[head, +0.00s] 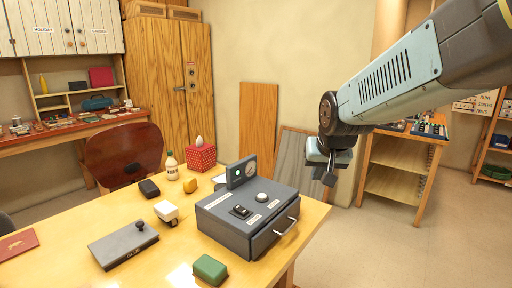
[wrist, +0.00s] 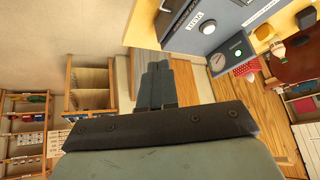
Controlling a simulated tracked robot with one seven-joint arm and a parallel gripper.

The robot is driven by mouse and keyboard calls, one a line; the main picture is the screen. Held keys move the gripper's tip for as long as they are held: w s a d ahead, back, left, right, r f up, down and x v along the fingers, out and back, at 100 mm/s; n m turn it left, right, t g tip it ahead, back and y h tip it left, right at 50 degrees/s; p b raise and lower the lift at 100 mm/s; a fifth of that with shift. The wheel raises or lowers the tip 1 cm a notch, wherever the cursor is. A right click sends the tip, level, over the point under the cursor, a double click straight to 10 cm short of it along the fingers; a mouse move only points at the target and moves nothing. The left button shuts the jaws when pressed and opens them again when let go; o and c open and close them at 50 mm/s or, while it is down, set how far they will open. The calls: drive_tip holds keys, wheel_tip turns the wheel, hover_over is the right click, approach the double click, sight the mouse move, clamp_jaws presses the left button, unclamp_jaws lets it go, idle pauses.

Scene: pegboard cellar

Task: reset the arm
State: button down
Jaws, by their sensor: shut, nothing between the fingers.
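My arm reaches in from the upper right in the head view, and my gripper (head: 328,176) hangs in the air just right of the table's right edge. It is apart from the grey control box (head: 240,222) and higher than its drawer handle. In the wrist view my gripper (wrist: 158,72) shows its two dark fingers side by side, shut with nothing between them. The grey box (wrist: 205,22) shows at the top of that view. The fingertips touch nothing that I can see.
The yellow table (head: 65,265) holds a green block (head: 210,268), a flat grey device (head: 124,244), a white cart-like item (head: 167,211), a bottle (head: 172,165) and a red tissue box (head: 201,157). A brown chair (head: 124,155) stands behind. A wooden shelf (head: 398,185) stands right, with open floor before it.

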drive_tip(key=s+d+r, duration=0.1)
drive_tip(key=s+d, duration=0.3)
drive_tip(key=s, duration=0.4)
drive_tip(key=s+d+r+g, duration=0.1)
drive_tip(key=s+d, duration=0.3)
drive_tip(key=s, duration=0.4)
drive_tip(key=shift+r+n, duration=0.2)
drive_tip(key=shift+n, duration=0.1)
drive_tip(key=c, duration=1.8)
unclamp_jaws()
